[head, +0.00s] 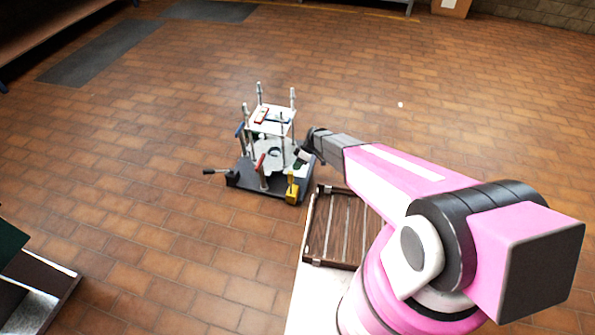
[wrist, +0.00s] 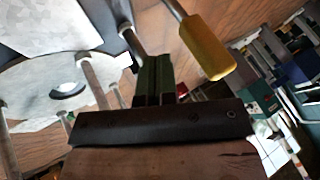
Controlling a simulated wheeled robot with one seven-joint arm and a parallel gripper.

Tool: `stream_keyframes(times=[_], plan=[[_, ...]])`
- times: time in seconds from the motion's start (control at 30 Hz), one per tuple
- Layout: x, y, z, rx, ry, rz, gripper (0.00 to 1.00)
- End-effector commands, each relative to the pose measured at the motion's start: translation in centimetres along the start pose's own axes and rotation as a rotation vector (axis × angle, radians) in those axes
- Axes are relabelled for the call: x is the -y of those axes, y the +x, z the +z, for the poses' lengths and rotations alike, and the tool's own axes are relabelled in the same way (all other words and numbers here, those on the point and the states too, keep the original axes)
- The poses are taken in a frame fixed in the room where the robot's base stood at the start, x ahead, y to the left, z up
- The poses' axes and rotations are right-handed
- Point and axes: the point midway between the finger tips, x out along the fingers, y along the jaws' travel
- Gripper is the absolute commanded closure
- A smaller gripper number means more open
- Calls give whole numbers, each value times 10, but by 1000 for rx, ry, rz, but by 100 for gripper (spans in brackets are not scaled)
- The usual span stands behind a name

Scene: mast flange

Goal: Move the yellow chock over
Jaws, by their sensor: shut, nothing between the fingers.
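The yellow chock (head: 292,188) appears as a small yellow piece at the front right corner of the fixture's dark base (head: 255,184). In the wrist view a yellow rounded piece (wrist: 207,48) sits on a metal rod, right of my fingers; I cannot tell whether it is the same piece. My gripper (head: 300,158) is at the fixture's right side, above and behind the yellow piece in the head view. In the wrist view my gripper (wrist: 153,75) has its dark fingers together, with nothing held. The fingertips are partly lost against the background.
The fixture has upright metal posts, a pale upper plate (head: 271,126), a round pale plate (head: 275,150), and red and blue handles. A black lever (head: 215,171) sticks out left. A slatted wooden tray (head: 338,232) lies in front, right of centre. The brick floor at left is open.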

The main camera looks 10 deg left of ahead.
Motion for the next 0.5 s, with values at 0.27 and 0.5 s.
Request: stream_keyframes(times=[0.27, 0.5], plan=[[-4, -59, -1, -2, 0, 5, 100], [-4, -92, -1, -1, 0, 5, 100]])
